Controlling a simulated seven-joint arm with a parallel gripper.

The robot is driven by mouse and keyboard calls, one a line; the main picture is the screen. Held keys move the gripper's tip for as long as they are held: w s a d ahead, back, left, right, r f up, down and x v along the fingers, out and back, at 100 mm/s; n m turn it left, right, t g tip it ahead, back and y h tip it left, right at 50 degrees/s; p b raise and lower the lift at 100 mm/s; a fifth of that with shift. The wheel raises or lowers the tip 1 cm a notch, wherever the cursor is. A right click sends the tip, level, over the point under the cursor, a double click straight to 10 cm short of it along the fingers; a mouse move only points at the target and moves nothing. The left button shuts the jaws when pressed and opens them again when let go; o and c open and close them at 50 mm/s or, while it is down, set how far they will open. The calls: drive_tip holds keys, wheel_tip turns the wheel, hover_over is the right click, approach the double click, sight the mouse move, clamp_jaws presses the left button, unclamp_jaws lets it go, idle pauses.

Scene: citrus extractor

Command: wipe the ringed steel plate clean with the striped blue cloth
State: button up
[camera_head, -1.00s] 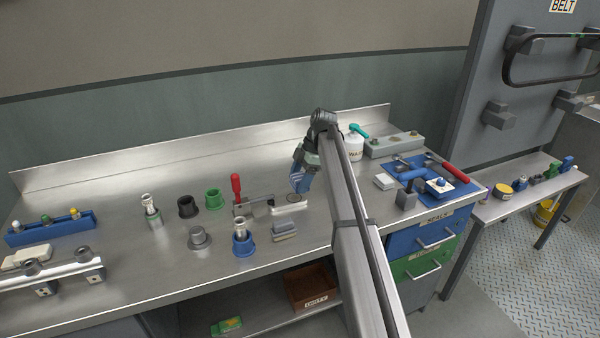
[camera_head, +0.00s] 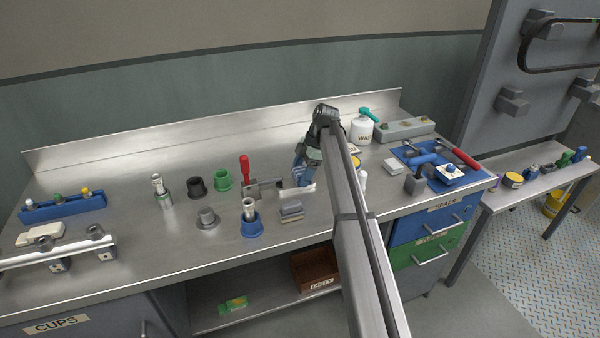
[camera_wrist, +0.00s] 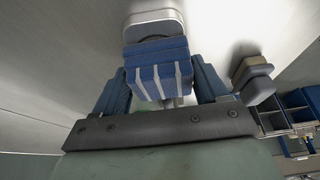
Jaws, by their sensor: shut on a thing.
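The striped blue cloth (camera_wrist: 158,78) is a folded blue pad with white stripes. My gripper (camera_wrist: 160,82) is shut on it, with one blue finger on each side. The steel plate (camera_wrist: 152,18) lies just beyond the cloth in the wrist view, pale with rounded corners. Only part of its dark ring shows; the cloth hides the rest. In the head view my gripper (camera_head: 301,178) points down over the plate (camera_head: 297,195), and the arm hides part of this area. I cannot tell whether the cloth touches the plate.
A red-handled clamp (camera_head: 246,172) stands left of the plate. A white bottle (camera_head: 362,130) stands behind right. A blue tray (camera_head: 440,163) with tools lies further right.

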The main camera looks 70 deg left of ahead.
drive_tip(key=shift+w, duration=0.85)
drive_tip(key=shift+v, duration=1.2)
drive_tip(key=shift+s+r, duration=0.15)
drive_tip(key=shift+r, duration=2.8)
drive_tip(key=shift+d, duration=0.1)
